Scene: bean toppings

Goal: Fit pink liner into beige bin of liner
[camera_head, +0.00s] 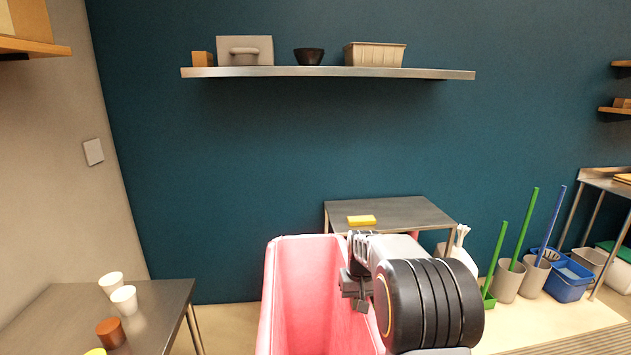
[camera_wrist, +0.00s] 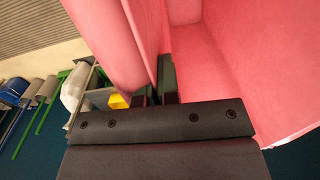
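The pink liner (camera_head: 302,290) is a tall open-topped box shape at the bottom centre of the head view, its inside showing. In the wrist view its pink walls (camera_wrist: 217,70) fill the top and right. My gripper (camera_head: 357,285) is at the liner's right side in the head view. In the wrist view its fingers (camera_wrist: 157,88) are close together, one on each side of a pink wall, and look shut on it. The liner's base is out of view. I see no beige bin; whether it is under or around the liner cannot be told.
A metal table (camera_head: 388,211) with a yellow sponge (camera_head: 361,220) stands behind the liner. A dark table (camera_head: 160,312) with white cups (camera_head: 124,299) is at left. Grey bins (camera_head: 509,281) and a blue bucket (camera_head: 568,283) stand at right. A shelf (camera_head: 330,72) is high on the wall.

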